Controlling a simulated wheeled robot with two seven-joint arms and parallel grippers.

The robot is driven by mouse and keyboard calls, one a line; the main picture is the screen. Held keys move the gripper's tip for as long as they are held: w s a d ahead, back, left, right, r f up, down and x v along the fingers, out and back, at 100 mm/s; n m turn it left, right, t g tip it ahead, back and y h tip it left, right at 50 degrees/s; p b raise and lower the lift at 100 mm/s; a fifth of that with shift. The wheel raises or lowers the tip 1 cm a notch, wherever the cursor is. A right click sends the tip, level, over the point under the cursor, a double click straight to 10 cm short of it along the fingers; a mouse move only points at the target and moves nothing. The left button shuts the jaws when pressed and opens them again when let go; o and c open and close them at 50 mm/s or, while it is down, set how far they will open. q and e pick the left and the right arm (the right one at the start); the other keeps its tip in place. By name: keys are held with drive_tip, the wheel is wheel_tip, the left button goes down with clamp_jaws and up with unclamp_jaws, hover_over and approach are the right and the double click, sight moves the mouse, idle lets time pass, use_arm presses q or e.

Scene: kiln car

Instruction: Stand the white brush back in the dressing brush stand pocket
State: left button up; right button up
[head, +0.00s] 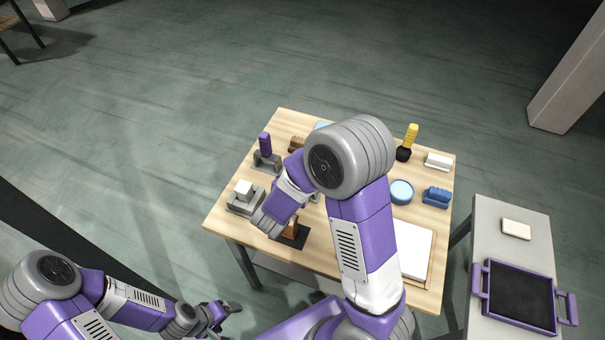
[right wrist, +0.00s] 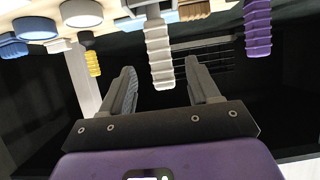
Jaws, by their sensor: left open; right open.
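The white brush's ribbed handle (right wrist: 158,55) appears in the right wrist view, which looks upside down, so the handle stands upright. Its lower end meets a grey piece at the top edge; whether this is a pocket cannot be told. My right gripper (right wrist: 160,70) is open, its fingers on either side of the handle in the picture; no contact is visible. In the head view my right arm hides this gripper, and I cannot make out the white brush. A grey stand (head: 276,163) there holds a purple handle (head: 265,144). My left gripper (head: 222,316) is open and empty, off the table's front left.
The wooden table (head: 225,222) also bears a white block on a grey base (head: 240,208), a yellow-handled brush (head: 411,135), a blue round dish (head: 401,191), a blue brush (head: 436,197) and a white block (head: 438,161). A grey side table (head: 483,215) holds a dark tray (head: 520,296).

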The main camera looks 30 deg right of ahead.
drive_tip(key=shift+p+v, duration=0.95)
drive_tip(key=shift+v, duration=0.95)
drive_tip(key=p+v, duration=0.1)
drive_tip(key=v, duration=0.6)
drive_tip(key=shift+s+a+r, duration=0.15)
